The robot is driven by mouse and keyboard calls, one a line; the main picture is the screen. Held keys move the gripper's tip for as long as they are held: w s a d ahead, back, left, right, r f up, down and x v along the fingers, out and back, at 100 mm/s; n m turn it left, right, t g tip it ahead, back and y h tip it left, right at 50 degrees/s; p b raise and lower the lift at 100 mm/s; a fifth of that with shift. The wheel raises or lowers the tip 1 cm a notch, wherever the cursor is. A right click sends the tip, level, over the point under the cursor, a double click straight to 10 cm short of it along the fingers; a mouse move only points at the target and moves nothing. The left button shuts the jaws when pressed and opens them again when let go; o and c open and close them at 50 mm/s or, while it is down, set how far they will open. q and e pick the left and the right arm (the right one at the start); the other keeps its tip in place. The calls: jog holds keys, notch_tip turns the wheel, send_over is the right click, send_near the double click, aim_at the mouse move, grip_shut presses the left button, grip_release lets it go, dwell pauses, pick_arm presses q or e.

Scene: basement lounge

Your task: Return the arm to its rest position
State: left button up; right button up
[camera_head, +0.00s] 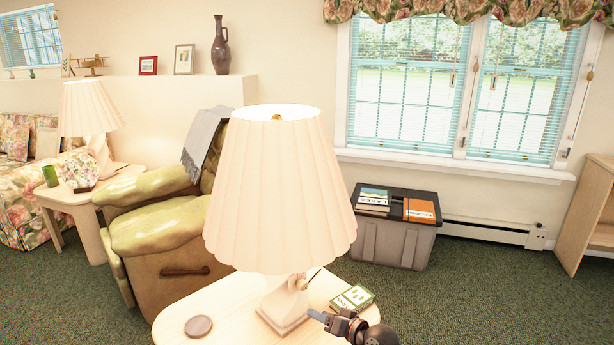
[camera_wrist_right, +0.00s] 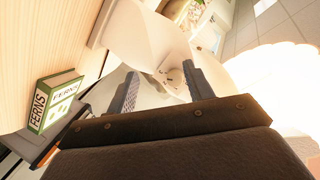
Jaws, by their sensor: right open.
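My right gripper (camera_head: 322,317) is low in the head view, at the front right edge of the light wooden side table (camera_head: 240,318), close to the lamp base. In the right wrist view its two dark fingers (camera_wrist_right: 160,72) stand apart, with nothing visibly clamped between them. A pale rounded form shows beyond the fingers; I cannot tell what it is. The arm behind the gripper is mostly out of the head view. My left gripper is in neither view.
A large lit lamp (camera_head: 280,190) stands on the side table. A green ferns book (camera_head: 352,298), also in the wrist view (camera_wrist_right: 55,100), and a round coaster (camera_head: 198,326) lie there. Carpet at right is clear.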

jog(key=s+d+r+n+g+h+p, duration=0.2)
jog(key=s+d+h, duration=0.2)
jog(key=s, duration=0.6)
jog(key=s+d+r+n+g+h+p, duration=0.15)
jog(key=s+d+h, duration=0.3)
jog(key=s, duration=0.55)
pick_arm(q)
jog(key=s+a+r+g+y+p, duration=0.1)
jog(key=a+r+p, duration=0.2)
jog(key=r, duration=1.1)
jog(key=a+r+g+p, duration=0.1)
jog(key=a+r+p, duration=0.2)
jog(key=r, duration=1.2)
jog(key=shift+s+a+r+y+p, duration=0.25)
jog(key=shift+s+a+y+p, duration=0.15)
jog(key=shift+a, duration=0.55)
pick_arm(e)
jog(key=s+f+m+g, duration=0.1)
jog(key=s+f+g, duration=0.1)
jog(key=s, duration=1)
jog(key=s+f+m+g, duration=0.1)
jog(key=s+f+g, duration=0.1)
jog(key=s, duration=1)
jog(key=shift+s+d+f+g+h, duration=0.2)
jog(key=shift+s+g+h, duration=0.15)
jog(key=shift+s+g, duration=0.1)
